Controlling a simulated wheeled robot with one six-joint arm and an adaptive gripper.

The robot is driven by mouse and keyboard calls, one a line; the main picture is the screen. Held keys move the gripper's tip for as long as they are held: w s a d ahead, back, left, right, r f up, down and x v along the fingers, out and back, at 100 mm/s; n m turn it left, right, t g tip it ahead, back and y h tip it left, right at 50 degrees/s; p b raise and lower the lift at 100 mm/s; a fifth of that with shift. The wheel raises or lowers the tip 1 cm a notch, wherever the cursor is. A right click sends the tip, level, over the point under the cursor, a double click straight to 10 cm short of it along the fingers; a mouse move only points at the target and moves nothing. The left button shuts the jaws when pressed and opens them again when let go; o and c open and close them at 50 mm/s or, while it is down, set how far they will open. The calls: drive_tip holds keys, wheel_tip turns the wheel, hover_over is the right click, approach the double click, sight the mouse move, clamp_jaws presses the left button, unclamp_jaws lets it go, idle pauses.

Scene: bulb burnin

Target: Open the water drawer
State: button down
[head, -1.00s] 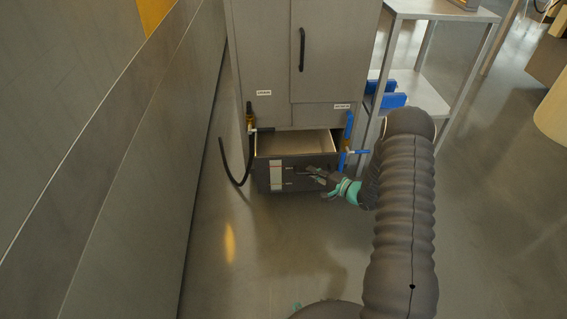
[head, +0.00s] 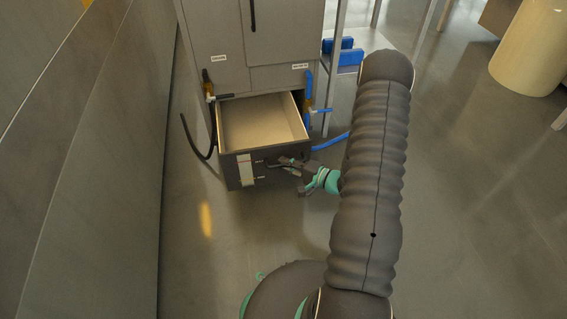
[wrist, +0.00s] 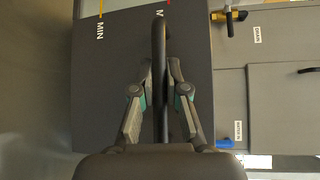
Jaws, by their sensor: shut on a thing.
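The water drawer (head: 262,124) sits at the bottom of a grey cabinet and stands well out from it. Its pale inside is empty and its dark front carries a light level strip (head: 246,170). My gripper (head: 274,162) is at the right part of the drawer front, shut on the handle. In the wrist view my gripper (wrist: 160,75) has a finger on each side of the dark bar handle (wrist: 159,40). The drawer front (wrist: 105,85) shows MIN lettering and a red mark there.
The grey cabinet (head: 278,40) has a drain valve (head: 208,88) with a black hose on the left and a blue-handled valve (head: 309,98) on the right. A grey wall (head: 110,140) runs along the left. Open floor (head: 215,260) lies in front of the drawer.

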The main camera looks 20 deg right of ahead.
drive_tip(key=c, duration=1.2)
unclamp_jaws()
drive_tip(key=shift+d, duration=0.1)
drive_tip(key=v, duration=1.2)
